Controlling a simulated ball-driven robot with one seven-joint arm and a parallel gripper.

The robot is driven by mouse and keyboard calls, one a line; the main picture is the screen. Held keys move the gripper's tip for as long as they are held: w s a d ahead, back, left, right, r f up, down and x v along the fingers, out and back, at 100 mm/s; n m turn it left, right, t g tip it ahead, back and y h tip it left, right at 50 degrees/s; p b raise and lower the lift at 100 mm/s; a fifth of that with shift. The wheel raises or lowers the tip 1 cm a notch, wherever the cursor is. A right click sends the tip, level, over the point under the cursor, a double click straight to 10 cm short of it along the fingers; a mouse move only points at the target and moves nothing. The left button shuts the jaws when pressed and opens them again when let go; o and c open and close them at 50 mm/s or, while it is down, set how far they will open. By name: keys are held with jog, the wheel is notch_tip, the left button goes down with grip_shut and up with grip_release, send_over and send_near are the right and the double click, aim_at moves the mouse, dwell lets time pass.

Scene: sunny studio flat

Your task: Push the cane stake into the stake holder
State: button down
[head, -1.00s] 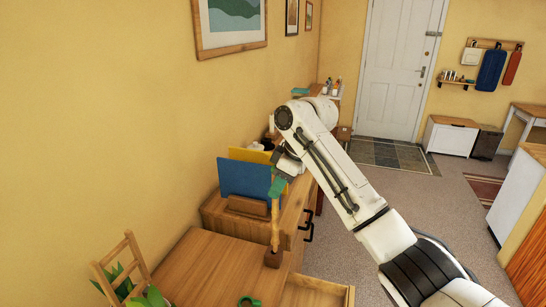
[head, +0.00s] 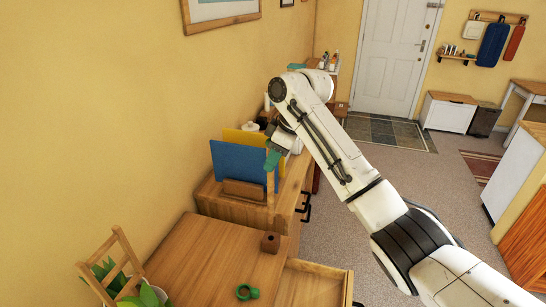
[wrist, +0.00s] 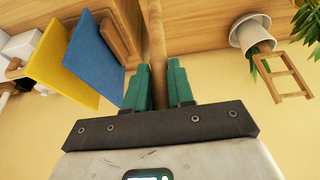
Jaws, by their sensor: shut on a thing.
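My gripper (head: 272,160) has green fingers and is shut on the cane stake (head: 270,190), a thin tan rod that points downward. In the wrist view, the cane stake (wrist: 155,40) runs between the green fingers (wrist: 158,88). The stake holder (head: 270,243) is a small dark brown block with a hole in its top, on the wooden table (head: 215,255). The stake's lower end looks apart from the holder and farther back than it. The stake's top is hidden by my gripper.
Blue and yellow boards (head: 238,166) stand in a wooden rack (head: 243,190) just left of the stake. A green ring-like item (head: 247,292) lies in front of the holder. A potted plant with a wooden trellis (head: 115,262) stands at the left. An open drawer (head: 315,285) is at the front right.

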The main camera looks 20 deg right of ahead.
notch_tip(320, 180, down, 6)
jog(key=b, duration=0.1)
jog(key=shift+b, duration=0.3)
dwell(0.6)
jog(key=shift+p, duration=0.35)
dwell(0.4)
jog(key=shift+f, duration=0.1)
dwell(0.8)
jog(key=shift+f, duration=2.35)
dwell(2.7)
